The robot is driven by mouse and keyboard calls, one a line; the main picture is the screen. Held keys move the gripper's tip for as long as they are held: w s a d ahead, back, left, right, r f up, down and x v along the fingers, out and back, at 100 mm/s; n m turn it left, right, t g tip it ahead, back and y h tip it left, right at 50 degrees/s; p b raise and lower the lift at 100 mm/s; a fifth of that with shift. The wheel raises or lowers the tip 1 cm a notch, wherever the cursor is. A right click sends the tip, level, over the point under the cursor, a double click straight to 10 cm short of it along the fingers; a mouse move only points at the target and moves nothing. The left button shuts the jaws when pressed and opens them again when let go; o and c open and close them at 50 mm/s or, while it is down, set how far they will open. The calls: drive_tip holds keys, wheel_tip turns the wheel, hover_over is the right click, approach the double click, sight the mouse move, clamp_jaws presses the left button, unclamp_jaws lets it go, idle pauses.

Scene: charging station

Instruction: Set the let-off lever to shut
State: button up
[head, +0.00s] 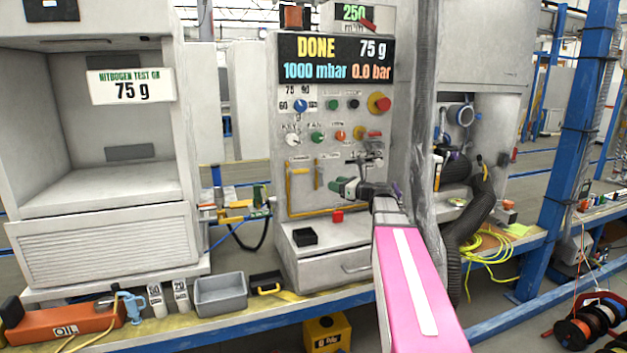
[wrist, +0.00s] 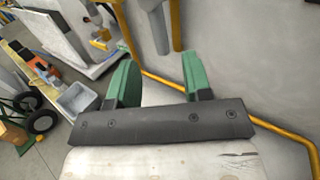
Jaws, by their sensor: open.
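The station's grey panel (head: 330,222) stands in the middle of the head view, with knobs and buttons on its upper front. A small grey fitting with a lever (head: 370,158) sits low on its right side, just above my arm. I cannot tell for sure whether this is the let-off lever, nor its setting. My gripper (head: 343,187) is in front of the lower panel, right of the yellow pipe. In the wrist view its green fingers (wrist: 158,78) are apart with nothing between them.
The panel's display (head: 335,60) reads DONE, 75 g, 1000 mbar, 0.0 bar. A yellow pipe (head: 289,187) runs along the panel's lower left. A black hose (head: 470,215) and wrapped column stand at right. A grey bin (head: 221,294) sits on the bench.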

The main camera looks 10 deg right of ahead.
sight(320, 175)
drive_tip(key=x, duration=0.9)
drive_tip(key=shift+w+a, duration=0.15)
drive_tip(key=shift+f, duration=0.1)
clamp_jaws()
